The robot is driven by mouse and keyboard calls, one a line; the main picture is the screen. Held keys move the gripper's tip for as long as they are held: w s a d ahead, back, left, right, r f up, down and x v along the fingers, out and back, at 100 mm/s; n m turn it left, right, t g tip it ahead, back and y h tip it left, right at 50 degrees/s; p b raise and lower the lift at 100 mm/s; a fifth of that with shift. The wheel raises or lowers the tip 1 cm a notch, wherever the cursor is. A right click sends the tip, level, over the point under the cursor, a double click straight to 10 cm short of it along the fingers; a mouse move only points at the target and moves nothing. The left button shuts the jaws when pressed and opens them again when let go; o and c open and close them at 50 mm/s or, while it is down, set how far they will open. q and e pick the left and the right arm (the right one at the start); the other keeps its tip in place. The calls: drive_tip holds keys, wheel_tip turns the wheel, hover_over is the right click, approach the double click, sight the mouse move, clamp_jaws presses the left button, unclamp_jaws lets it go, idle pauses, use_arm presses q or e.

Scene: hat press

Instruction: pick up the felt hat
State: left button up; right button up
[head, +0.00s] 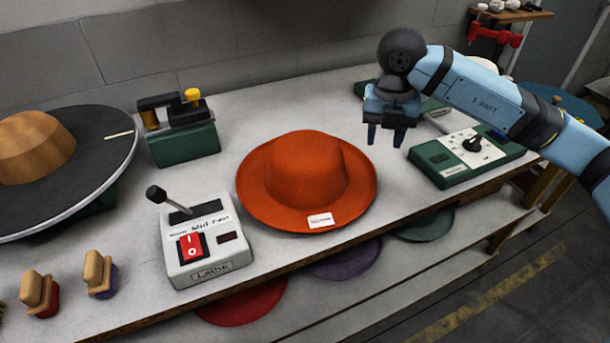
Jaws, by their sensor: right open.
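An orange felt hat (305,178) with a wide brim sits upright on the grey bench, in the middle of the head view. A small white label lies on the front of its brim. My right gripper (385,138) hangs above the bench, to the right of the hat and a little behind its crown. Its two dark fingers point down and stand apart, with nothing between them. It is apart from the hat. My left gripper is not in view.
A white lathe control box (207,243) with a lever stands left of the hat. A green machine (183,140) is behind it, and a green box with a knob (468,155) is at right. A wide dark disc (95,185) carries a tan hat form (35,147). Brushes (38,292) stand front left.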

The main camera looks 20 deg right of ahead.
sight(374, 180)
wheel_tip(374, 180, down, 12)
drive_tip(key=shift+r+b, duration=0.15)
drive_tip(key=shift+b, duration=0.5)
clamp_jaws()
